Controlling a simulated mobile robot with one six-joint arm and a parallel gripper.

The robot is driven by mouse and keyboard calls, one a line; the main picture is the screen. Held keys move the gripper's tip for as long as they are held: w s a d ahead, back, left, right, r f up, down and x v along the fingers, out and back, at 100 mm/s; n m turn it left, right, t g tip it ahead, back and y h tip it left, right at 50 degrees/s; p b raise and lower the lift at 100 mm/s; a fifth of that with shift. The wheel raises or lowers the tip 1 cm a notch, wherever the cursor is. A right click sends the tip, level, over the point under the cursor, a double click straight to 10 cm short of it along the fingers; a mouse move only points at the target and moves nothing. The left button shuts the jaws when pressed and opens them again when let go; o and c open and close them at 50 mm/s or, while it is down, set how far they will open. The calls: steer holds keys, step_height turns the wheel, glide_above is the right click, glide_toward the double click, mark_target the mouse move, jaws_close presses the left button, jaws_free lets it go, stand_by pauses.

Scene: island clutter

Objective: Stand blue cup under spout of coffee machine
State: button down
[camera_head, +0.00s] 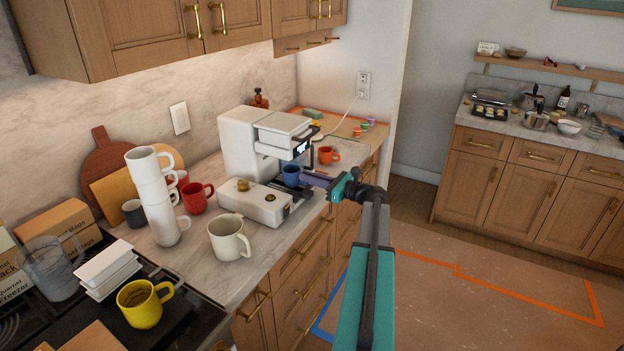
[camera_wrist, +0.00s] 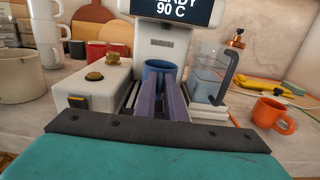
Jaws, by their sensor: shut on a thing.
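The blue cup (camera_head: 291,176) is upright at the front of the white coffee machine (camera_head: 240,145), below its overhanging head, over the dark drip tray area. In the wrist view the blue cup (camera_wrist: 160,72) is straight ahead, under the machine's head (camera_wrist: 162,40) with its display. My gripper (camera_head: 306,178) reaches in from the right, and its purple fingers (camera_wrist: 163,98) are shut on the near side of the cup. The cup's base is hidden by the fingers in the wrist view, so I cannot tell whether it touches the tray. The spout itself is not clearly visible.
A white grinder box (camera_wrist: 92,88) stands left of the cup, and a clear water jug (camera_wrist: 207,75) stands right. An orange mug (camera_wrist: 272,114) is further right. A cream mug (camera_head: 229,238), stacked white mugs (camera_head: 154,195) and a yellow mug (camera_head: 143,302) crowd the counter's left.

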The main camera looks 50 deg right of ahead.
steer(key=shift+x, duration=1.25)
steer(key=shift+w, duration=0.15)
steer(key=shift+f, duration=0.75)
stand_by(2.5)
steer(key=c, duration=1.7)
jaws_free()
steer(key=shift+c, duration=0.2)
steer(key=b+v, duration=0.4)
steer(key=v, duration=1)
